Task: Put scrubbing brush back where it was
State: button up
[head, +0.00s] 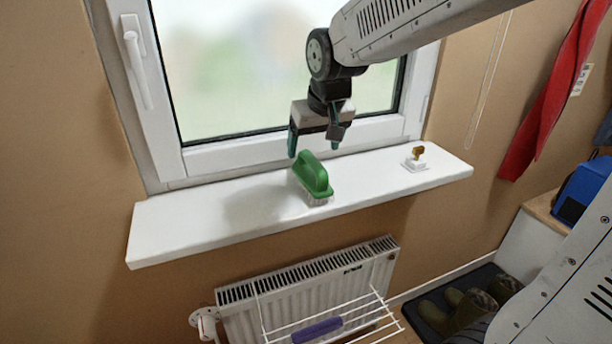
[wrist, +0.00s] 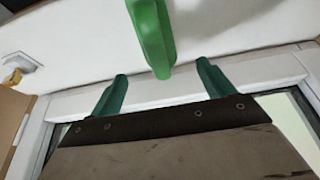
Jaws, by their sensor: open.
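The green scrubbing brush (head: 313,178) rests on the white windowsill (head: 170,227), bristles down and handle up, near the middle of the sill. My gripper (head: 314,150) is open just above and behind the brush, on the window side, with its green fingertips pointing down. In the wrist view the brush (wrist: 151,38) shows beyond and between the two open fingertips (wrist: 162,80), apart from them. Nothing is held.
A small brass-coloured item on a white base (head: 415,160) stands on the sill to the right. Below are a radiator (head: 310,290) and a wire rack holding a purple object (head: 317,330). The window (head: 270,155) is close behind my gripper. The sill's left part is clear.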

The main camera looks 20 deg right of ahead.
aim_at(311, 157)
jog(key=shift+w+f, duration=0.3)
jog(key=shift+w, duration=0.05)
jog(key=x, duration=0.7)
jog(key=shift+d+f, duration=0.1)
jog(key=c, duration=1.2)
